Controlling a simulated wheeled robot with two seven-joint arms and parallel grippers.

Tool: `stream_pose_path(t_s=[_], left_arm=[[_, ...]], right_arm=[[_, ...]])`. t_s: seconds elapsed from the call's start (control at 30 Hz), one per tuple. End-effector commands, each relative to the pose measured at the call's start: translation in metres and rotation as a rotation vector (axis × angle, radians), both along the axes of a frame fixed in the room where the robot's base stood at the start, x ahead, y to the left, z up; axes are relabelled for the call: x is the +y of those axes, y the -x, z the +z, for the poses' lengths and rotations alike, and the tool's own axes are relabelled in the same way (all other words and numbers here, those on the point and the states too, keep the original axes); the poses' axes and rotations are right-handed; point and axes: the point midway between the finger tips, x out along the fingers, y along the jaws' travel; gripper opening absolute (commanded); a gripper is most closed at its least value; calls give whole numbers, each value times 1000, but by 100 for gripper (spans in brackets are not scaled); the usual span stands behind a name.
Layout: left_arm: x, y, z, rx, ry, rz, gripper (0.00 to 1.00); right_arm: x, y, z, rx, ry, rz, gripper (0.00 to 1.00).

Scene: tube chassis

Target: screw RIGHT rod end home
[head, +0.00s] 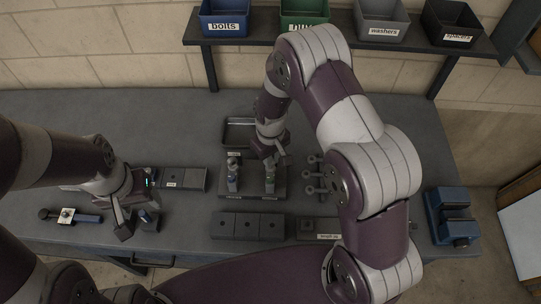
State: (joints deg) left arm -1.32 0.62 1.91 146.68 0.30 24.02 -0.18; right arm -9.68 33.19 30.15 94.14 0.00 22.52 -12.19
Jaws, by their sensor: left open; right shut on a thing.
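A dark fixture block (252,190) stands mid-bench with two upright posts. The left post (232,178) carries a small metal piece at its top. My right gripper (269,158) comes down over the right post (270,182) and is shut on a small part at its top, apparently the right rod end. The gripper hides most of that part, so I cannot tell how deep it sits.
Loose rod ends (313,175) lie right of the fixture, and an empty tray (238,133) is behind it. A grey block with holes (248,226) lies in front. A blue tool (88,218) is at left, a blue vise (455,225) at right. Labelled bins (224,22) line the shelf.

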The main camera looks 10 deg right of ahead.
Motion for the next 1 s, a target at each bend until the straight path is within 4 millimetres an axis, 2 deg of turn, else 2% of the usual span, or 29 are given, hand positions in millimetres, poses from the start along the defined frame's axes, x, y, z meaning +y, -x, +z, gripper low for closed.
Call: stream_pose_path(t_s=[0.17,0.4,0.7,0.9,1.0], left_arm=[[0,0,0,0,0,0,60],[0,0,3,0,0,0,60],[0,0,3,0,0,0,60],[0,0,6,0,0,0,60],[0,0,6,0,0,0,60]], right_arm=[[0,0,0,1,0,-22,0],[0,1,-1,2,1,-421,0],[0,1,-1,2,1,-472,0],[0,1,-2,2,2,-829,0],[0,1,-2,2,2,-897,0]])
